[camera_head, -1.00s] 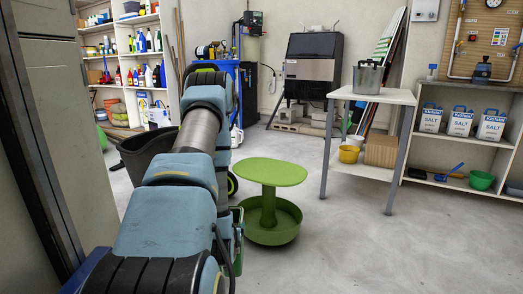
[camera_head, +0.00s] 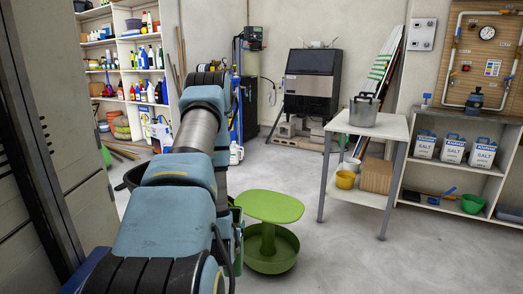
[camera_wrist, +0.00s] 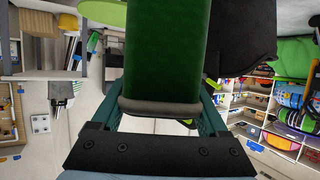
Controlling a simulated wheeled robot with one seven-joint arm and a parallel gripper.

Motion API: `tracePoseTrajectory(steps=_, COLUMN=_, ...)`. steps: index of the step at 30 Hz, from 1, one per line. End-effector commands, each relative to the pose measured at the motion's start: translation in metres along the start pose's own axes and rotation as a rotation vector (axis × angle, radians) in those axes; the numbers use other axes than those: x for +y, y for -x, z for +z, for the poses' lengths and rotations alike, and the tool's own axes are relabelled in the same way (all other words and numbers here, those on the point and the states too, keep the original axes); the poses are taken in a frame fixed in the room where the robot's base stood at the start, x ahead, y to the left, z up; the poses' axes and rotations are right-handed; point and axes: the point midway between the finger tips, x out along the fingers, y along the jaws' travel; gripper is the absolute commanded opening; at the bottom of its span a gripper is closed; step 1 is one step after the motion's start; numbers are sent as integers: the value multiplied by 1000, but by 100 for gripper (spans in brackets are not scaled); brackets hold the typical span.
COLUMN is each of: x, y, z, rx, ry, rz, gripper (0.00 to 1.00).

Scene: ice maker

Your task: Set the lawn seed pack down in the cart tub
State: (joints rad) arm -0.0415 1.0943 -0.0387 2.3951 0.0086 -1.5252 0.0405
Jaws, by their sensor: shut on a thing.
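My gripper (camera_wrist: 160,108) is shut on a green pack (camera_wrist: 163,50), the lawn seed pack, which fills the upper middle of the wrist view. No print shows on the visible side of the pack. A black tub, the cart tub (camera_wrist: 250,30), shows behind and right of the pack in the wrist view. In the head view, only a dark edge of the tub (camera_head: 132,175) shows left of my arm; the arm hides the rest. I cannot tell whether the pack is over the tub or beside it.
A green stool with a round tray base (camera_head: 269,207) stands just right of my arm. A white table (camera_head: 370,122) with a metal pot stands beyond it. A grey cabinet (camera_head: 70,150) is close on the left. Open floor lies right of the stool.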

Motion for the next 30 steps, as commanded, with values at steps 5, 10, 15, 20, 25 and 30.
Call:
tracePoseTrajectory(steps=5, x=0, y=21, z=-52, rx=2, ry=0, rz=0, gripper=0)
tracePoseTrajectory(steps=10, x=0, y=36, z=-88, rx=2, ry=0, rz=0, gripper=0)
tracePoseTrajectory(steps=15, x=0, y=49, z=-120, rx=2, ry=0, rz=0, gripper=0)
tracePoseTrajectory(steps=20, x=0, y=57, z=-138, rx=2, ry=0, rz=0, gripper=0)
tracePoseTrajectory(steps=25, x=0, y=60, z=-145, rx=2, ry=0, rz=1, gripper=0)
tracePoseTrajectory(steps=30, x=1, y=74, z=-145, rx=0, ry=-2, rz=1, gripper=0)
